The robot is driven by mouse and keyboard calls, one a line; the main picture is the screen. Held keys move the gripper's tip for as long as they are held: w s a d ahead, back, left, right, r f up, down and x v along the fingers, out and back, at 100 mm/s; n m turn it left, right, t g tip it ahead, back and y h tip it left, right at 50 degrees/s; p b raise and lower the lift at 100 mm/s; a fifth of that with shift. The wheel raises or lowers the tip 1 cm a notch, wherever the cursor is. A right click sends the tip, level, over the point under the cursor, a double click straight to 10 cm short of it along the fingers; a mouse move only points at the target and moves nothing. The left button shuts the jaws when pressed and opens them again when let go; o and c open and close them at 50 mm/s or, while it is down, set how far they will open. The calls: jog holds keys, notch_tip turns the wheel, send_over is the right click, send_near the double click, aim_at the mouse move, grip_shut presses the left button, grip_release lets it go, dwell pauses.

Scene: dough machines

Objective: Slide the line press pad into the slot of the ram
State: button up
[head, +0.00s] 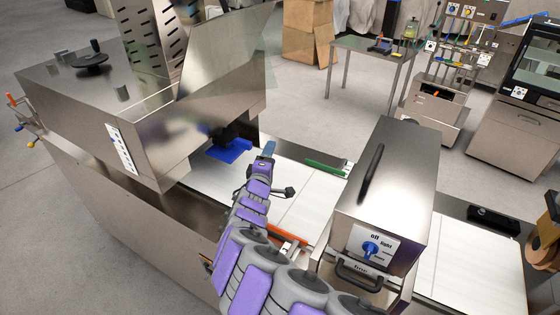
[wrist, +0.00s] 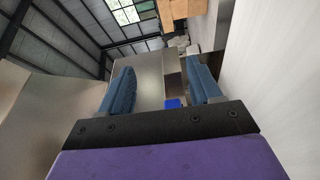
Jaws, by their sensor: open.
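A flat blue piece, seemingly the line press pad (head: 230,151), is over the white belt by the mouth of the large steel machine. A dark part (head: 226,133), perhaps the ram, is just above it in the hood's shadow. I cannot make out the slot or whether the two touch. My gripper (head: 270,147) is just right of the blue piece, apart from it. In the wrist view its two blue fingers (wrist: 161,80) are spread wide with nothing held. A small blue patch (wrist: 173,103), likely the same pad, shows between them, beyond the gripper's black base.
The steel hood (head: 215,60) of the large machine rises left of my gripper.

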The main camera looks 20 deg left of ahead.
jog(key=shift+s+d, duration=0.1)
jog(key=shift+d, duration=1.8)
